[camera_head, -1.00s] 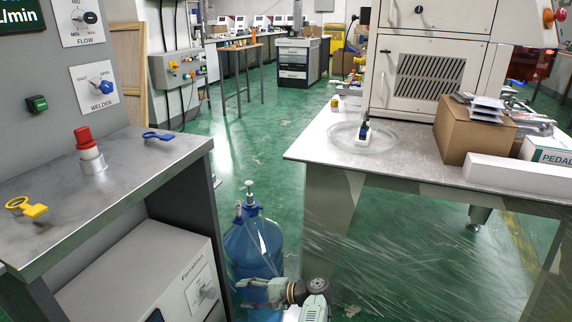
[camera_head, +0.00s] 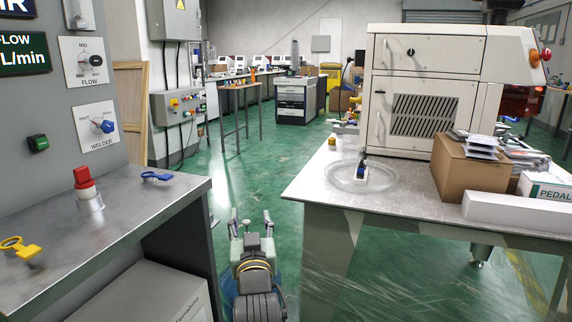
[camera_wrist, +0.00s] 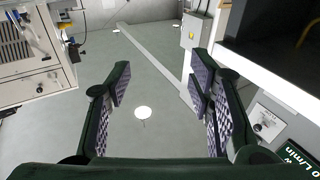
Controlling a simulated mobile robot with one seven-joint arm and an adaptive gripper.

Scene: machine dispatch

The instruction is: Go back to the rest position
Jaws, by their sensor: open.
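My gripper (camera_head: 252,220) is raised in front of me at the bottom middle of the head view, between the left bench and the right table. In the wrist view my gripper (camera_wrist: 160,80) has its two dark fingers with patterned pads spread wide, and nothing is between them. It is apart from both work surfaces.
The grey bench (camera_head: 130,215) at left carries a red knob, a yellow key and a blue key. The right table (camera_head: 400,206) holds a cardboard box (camera_head: 466,168), a white block and a large machine (camera_head: 425,85). Green floor (camera_head: 285,170) is clear between them.

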